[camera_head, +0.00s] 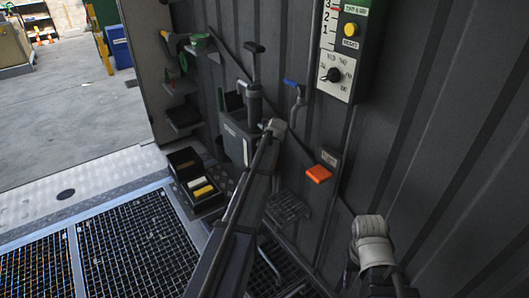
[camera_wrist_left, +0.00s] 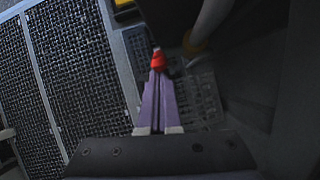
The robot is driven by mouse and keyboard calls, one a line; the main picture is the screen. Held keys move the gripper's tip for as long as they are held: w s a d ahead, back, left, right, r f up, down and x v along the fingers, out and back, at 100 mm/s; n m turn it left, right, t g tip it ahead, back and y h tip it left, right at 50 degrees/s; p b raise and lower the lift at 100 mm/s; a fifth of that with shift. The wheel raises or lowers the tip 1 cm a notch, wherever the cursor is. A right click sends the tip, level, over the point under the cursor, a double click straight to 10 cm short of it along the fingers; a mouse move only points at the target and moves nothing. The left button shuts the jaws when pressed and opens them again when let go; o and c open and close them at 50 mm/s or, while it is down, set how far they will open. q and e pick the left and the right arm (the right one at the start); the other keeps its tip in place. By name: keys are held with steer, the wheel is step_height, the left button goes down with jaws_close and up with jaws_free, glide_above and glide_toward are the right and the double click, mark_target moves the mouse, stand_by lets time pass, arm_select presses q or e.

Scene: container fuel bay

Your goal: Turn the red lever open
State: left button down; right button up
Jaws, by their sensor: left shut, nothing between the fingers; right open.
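The red lever shows as an orange-red grip (camera_head: 318,173) low on the wall, right of the middle in the head view. In the left wrist view a red piece, which looks like the lever (camera_wrist_left: 158,61), lies right at the fingertips of my left gripper (camera_wrist_left: 158,74). The purple fingers are shut together; whether they touch the red piece I cannot tell. In the head view my left arm's long link hides that gripper. My right gripper (camera_head: 376,279) is at the lower right, dark and hard to make out, apart from the lever.
A control panel (camera_head: 340,55) with a yellow button and dial hangs above. A hand pump (camera_head: 240,140) and a blue-handled valve (camera_head: 295,88) are by the wall. A black box with yellow items (camera_head: 178,164) stands left. Floor grating (camera_head: 135,245) is clear at lower left.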

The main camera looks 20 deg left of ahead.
arm_select(q)
steer(key=shift+w+a+r, duration=0.4)
steer(key=shift+a, duration=0.3)
arm_select(e)
steer(key=shift+r, duration=0.45)
arm_select(q)
steer(key=shift+w+a+r, duration=0.1)
steer(key=shift+w+a, duration=0.05)
steer(key=shift+a, duration=0.05)
steer(key=shift+d, duration=0.1)
